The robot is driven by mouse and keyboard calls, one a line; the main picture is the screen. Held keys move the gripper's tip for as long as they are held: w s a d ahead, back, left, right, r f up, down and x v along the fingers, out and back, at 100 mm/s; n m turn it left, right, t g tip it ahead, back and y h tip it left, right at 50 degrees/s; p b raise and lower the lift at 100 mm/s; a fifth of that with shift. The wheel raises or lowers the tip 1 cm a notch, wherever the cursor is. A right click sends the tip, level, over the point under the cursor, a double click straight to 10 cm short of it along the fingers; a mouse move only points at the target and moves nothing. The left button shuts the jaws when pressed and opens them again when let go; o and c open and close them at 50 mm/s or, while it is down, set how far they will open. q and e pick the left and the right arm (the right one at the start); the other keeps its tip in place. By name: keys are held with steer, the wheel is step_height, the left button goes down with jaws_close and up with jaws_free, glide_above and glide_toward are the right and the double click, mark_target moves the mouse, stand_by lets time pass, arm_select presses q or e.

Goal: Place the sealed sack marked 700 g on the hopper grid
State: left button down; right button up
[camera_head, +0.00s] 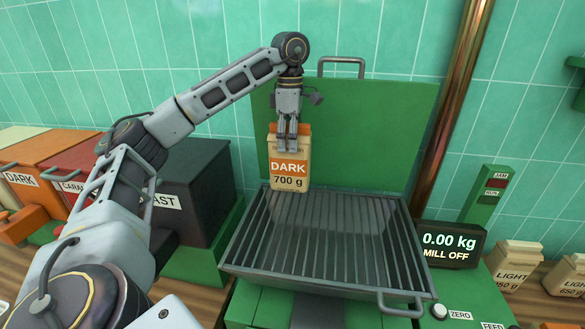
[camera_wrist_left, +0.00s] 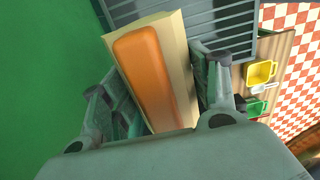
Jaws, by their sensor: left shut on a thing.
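The sack marked "DARK 700 g" (camera_head: 289,178) is tan with an orange label and an orange top. My left gripper (camera_head: 287,142) is shut on its top and holds it upright over the back left part of the hopper grid (camera_head: 325,240). Whether the sack's bottom touches the bars cannot be told. In the left wrist view the sack (camera_wrist_left: 178,35) sits between both fingers (camera_wrist_left: 160,100), with the grid bars (camera_wrist_left: 228,28) beyond it. The display (camera_head: 449,245) reads 0.00 kg and MILL OFF. My right gripper is not in view.
A green raised lid (camera_head: 385,130) stands behind the grid. Sacks marked LIGHT (camera_head: 514,266) stand at the right. Bins marked DARK (camera_head: 35,165) and others stand at the left. A copper pipe (camera_head: 455,95) rises behind the display. Most of the grid is bare.

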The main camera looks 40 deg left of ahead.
mark_target(290, 162)
arm_select(q)
step_height(290, 162, down, 4)
steer(key=shift+r+b, duration=0.2)
steer(key=shift+b, duration=0.35)
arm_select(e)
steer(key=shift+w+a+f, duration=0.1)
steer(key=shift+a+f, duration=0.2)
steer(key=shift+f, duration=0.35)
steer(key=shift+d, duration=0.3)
arm_select(q)
steer(key=shift+f, duration=1.8)
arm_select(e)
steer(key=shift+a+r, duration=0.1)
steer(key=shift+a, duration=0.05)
arm_select(q)
steer(key=shift+f, duration=0.15)
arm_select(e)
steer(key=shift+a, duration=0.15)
arm_select(q)
steer(key=shift+c, duration=2)
jaws_free()
